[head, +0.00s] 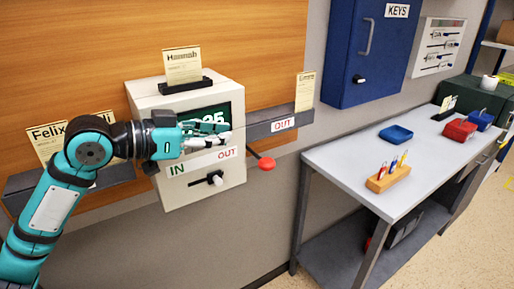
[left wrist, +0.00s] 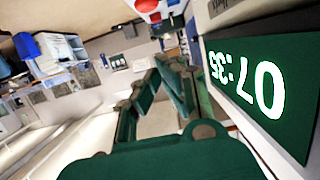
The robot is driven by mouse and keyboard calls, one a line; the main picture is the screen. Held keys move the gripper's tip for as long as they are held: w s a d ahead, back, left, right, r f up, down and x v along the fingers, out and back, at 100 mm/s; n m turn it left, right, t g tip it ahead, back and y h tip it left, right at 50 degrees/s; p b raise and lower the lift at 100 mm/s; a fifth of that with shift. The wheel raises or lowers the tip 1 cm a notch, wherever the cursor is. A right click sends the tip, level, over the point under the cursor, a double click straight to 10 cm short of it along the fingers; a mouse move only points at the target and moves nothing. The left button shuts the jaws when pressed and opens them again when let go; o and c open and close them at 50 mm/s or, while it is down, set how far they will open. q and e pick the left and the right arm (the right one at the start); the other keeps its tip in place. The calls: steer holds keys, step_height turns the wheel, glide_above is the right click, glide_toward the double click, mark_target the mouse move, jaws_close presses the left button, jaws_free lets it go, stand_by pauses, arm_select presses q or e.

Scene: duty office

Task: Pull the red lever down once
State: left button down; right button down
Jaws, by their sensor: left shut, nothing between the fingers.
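The red lever (head: 266,163) sticks out low from the right side of the cream time clock (head: 205,187), with a round red knob on a dark rod. My left gripper (head: 228,134) is shut and empty. It lies across the front of the clock, over part of its green display, pointing right. Its fingertips are left of and above the red knob, apart from it. In the left wrist view the shut fingers (left wrist: 165,65) point past the display (left wrist: 265,85), which reads 07:35 upside down. My right gripper is out of view.
A name-card rack (head: 262,129) with an OUT label runs right of the clock, above the knob. A blue key cabinet (head: 365,50) hangs above.

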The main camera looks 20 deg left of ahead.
arm_select(q)
steer(key=shift+d, duration=0.1)
steer(key=p, duration=0.4)
glide_above(262, 163)
steer(key=f, duration=0.2)
step_height(262, 163, down, 3)
steer(key=shift+d+r, duration=0.1)
steer(key=shift+f+p, duration=0.3)
steer(key=shift+f, duration=0.5)
steer(key=shift+f, duration=0.15)
